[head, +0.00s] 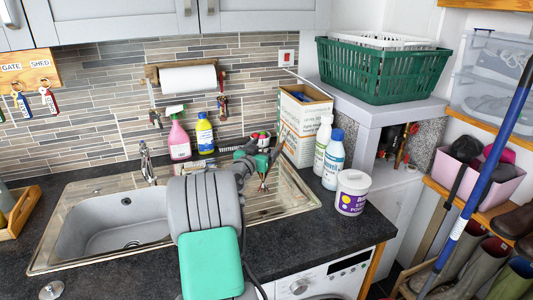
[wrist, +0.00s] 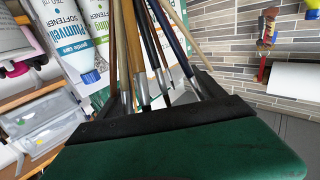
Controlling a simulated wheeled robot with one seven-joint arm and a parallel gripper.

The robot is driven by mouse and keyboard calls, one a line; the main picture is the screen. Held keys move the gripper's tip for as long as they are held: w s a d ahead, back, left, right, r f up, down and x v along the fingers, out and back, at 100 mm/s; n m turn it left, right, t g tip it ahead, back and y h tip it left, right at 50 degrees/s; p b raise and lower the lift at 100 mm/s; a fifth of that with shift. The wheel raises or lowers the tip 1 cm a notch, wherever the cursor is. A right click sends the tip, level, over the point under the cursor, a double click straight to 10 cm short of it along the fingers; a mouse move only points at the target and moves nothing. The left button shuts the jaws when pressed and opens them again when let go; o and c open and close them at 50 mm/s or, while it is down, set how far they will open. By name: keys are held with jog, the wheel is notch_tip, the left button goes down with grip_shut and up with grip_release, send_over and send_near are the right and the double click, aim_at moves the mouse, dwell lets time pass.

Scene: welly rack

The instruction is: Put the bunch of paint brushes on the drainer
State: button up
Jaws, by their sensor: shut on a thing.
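My gripper (head: 262,162) is shut on the bunch of paint brushes (head: 263,183), over the drainer (head: 290,203), the ribbed metal part right of the sink bowl. In the wrist view, the brushes (wrist: 157,75) are a fan of brown, tan and dark blue handles with silver ferrules, rising from between the dark jaws (wrist: 155,115). My arm hides part of the drainer and sink edge.
A pink spray bottle (head: 179,140) and yellow bottle (head: 204,135) stand behind the sink. A cardboard box (head: 300,128), blue-capped bottle (head: 333,163) and white tub (head: 352,193) stand right of the drainer. The front right worktop (head: 340,232) is clear.

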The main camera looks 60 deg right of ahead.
jog(key=f+p, duration=0.1)
jog(key=f, duration=0.1)
jog(key=d+f+p, duration=0.1)
jog(key=f, duration=0.1)
jog(key=shift+w+d+f, duration=0.15)
jog(key=shift+d, duration=0.05)
jog(key=shift+f+b, duration=0.35)
jog(key=shift+b, duration=0.05)
jog(key=o, duration=2)
jog(key=shift+r, duration=0.1)
jog(key=a+b, duration=0.3)
jog(key=a, duration=0.9)
jog(key=shift+r, duration=0.1)
